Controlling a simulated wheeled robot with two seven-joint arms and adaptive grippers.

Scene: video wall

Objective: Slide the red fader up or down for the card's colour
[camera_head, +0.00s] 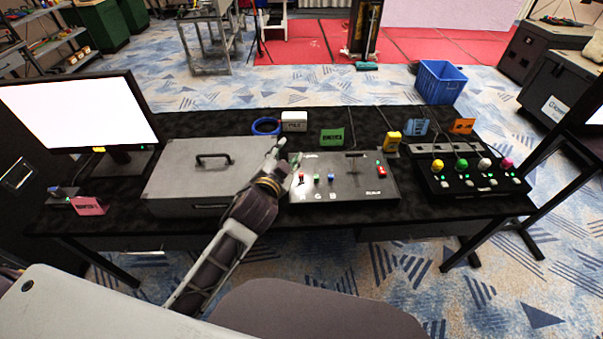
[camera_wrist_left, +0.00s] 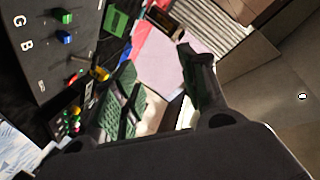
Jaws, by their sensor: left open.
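A dark control panel (camera_head: 352,187) lies on the table with a row of small faders on its left part. The red fader (camera_head: 301,177) is leftmost, above the R, beside the green fader (camera_head: 316,178) and blue fader (camera_head: 331,178). The left wrist view shows the green fader (camera_wrist_left: 62,16) and blue fader (camera_wrist_left: 64,38), but not the red one. A green card (camera_head: 332,138) stands behind the panel; its text is too small to read. My left gripper (camera_head: 279,150) is open and empty at the panel's left edge, apart from the red fader. My right gripper is not in view.
A grey case (camera_head: 205,178) with a handle lies left of the panel. A black box with coloured knobs (camera_head: 480,184) lies right. A white box (camera_head: 294,121), blue ring (camera_head: 266,126), blue card (camera_head: 417,127) and orange card (camera_head: 462,126) are behind. A monitor (camera_head: 80,112) stands left.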

